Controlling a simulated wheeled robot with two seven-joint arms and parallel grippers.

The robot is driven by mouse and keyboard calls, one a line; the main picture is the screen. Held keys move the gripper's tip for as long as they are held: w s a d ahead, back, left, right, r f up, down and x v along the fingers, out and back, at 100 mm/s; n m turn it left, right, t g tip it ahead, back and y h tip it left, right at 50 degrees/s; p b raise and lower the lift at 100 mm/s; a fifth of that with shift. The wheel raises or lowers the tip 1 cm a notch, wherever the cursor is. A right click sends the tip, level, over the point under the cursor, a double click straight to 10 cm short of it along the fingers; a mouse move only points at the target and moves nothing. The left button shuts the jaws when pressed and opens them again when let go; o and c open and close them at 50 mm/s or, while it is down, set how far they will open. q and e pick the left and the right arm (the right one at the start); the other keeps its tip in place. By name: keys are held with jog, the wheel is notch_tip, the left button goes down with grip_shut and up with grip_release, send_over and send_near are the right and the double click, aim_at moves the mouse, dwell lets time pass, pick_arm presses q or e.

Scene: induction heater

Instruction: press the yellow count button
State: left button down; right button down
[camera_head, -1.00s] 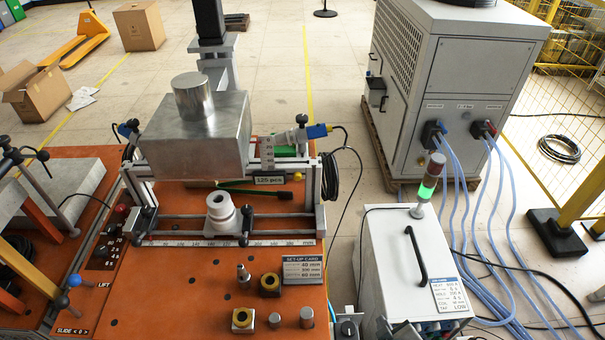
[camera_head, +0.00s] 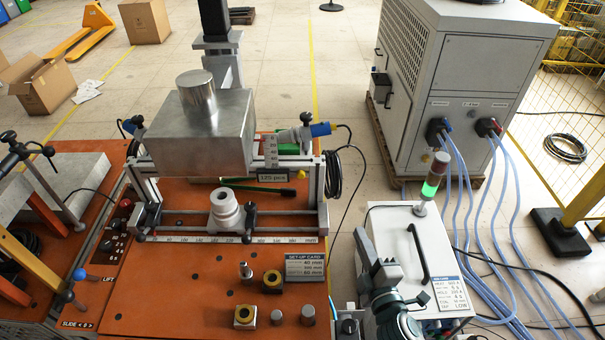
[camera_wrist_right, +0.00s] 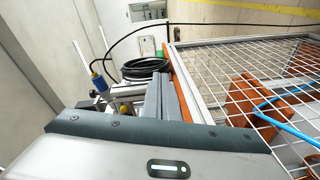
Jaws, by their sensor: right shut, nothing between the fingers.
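A dark display reading "125 pcs" (camera_head: 272,178) sits on the front of the fixture, below the big metal block. A yellow round part (camera_wrist_right: 124,109) shows in the right wrist view, left of the fingers. My right gripper (camera_head: 361,236) is shut and empty, in front of and to the right of the display, between the orange table and the white cabinet. Its fingers also show in the right wrist view (camera_wrist_right: 161,100). My left gripper is out of view.
The metal block (camera_head: 213,130) sits over the rail fixture. A blue connector (camera_head: 319,129) and a black cable coil (camera_head: 335,173) lie at its right. The white cabinet (camera_head: 390,240) with a lit lamp stands beside my right arm. The orange table (camera_head: 180,290) holds several small parts in front.

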jog(key=s+a+r+n+g+y, duration=0.2)
jog(key=a+r+n+y, duration=0.8)
jog(key=a+n, duration=0.3)
jog(key=n+y, duration=0.1)
jog(key=n, duration=0.2)
jog(key=shift+s+a+r+p, duration=0.25)
jog(key=shift+s+r+p, duration=0.05)
jog(key=shift+s, duration=0.05)
jog(key=shift+w, duration=0.15)
jog(key=w+b, duration=0.1)
jog(key=w, duration=0.7)
jog(key=shift+w, duration=0.3)
jog(key=shift+w, duration=0.85)
dwell(1.9)
jog(key=shift+s, duration=0.85)
jog(key=shift+s+p, duration=0.5)
jog(key=shift+s, duration=2)
